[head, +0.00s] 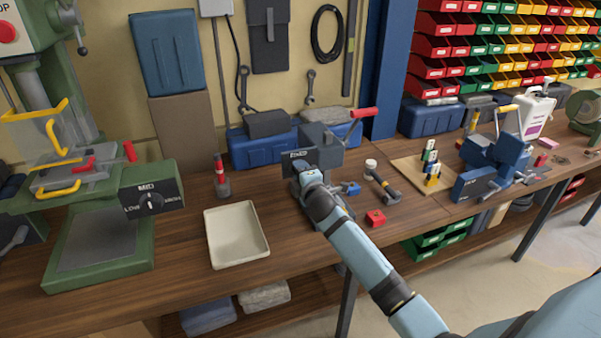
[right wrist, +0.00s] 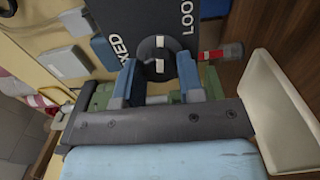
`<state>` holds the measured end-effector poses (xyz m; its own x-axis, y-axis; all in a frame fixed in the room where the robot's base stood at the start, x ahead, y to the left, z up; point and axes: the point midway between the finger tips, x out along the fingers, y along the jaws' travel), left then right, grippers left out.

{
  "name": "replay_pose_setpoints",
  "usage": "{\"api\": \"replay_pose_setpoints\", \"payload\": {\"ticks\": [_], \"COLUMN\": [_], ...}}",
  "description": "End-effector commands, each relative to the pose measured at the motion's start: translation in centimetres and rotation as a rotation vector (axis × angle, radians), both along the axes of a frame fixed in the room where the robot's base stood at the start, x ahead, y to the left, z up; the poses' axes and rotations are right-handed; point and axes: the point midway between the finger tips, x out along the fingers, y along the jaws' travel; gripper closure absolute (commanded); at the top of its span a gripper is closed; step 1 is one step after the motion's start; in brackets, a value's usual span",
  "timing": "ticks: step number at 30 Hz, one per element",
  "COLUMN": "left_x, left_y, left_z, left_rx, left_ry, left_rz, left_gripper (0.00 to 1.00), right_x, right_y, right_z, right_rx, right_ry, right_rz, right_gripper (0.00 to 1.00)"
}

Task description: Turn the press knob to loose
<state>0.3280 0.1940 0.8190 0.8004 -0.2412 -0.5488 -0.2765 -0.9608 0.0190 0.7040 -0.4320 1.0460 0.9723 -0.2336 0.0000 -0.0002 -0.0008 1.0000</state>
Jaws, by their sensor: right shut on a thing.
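The press (head: 326,140) is a dark grey block with a red-gripped handle (head: 364,113), at the middle of the bench. Its black front panel (right wrist: 178,18) bears partly cut-off lettering, "XED" on the left and "LOO" on the right in the right wrist view. The round black press knob (right wrist: 157,74) carries a white mark, which lies between the two words. My right gripper (right wrist: 160,70) has a finger on each side of the knob and is shut on it. In the head view my right gripper (head: 304,174) hides the knob. My left gripper is not in view.
An empty cream tray (head: 236,236) and a red-topped tool (head: 220,176) stand left of the press. A green drill machine (head: 100,225) is further left.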

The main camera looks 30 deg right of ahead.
Motion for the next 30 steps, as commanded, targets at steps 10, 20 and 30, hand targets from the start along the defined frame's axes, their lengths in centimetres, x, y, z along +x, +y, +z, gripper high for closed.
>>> {"api": "replay_pose_setpoints", "payload": {"ticks": [10,20,30], "left_x": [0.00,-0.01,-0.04], "left_y": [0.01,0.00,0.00], "left_z": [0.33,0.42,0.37], "left_rx": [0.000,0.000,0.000], "left_ry": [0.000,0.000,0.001], "left_rz": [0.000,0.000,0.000], "left_gripper": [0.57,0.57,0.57], "right_x": [-0.01,-0.01,-0.01], "right_y": [0.02,0.02,0.02], "right_z": [-0.03,-0.03,-0.03], "right_rx": [0.225,0.311,0.319], "right_ry": [-0.053,-0.074,-0.076], "right_rz": [-0.001,0.000,0.000], "right_gripper": [0.88,0.88,0.88]}}
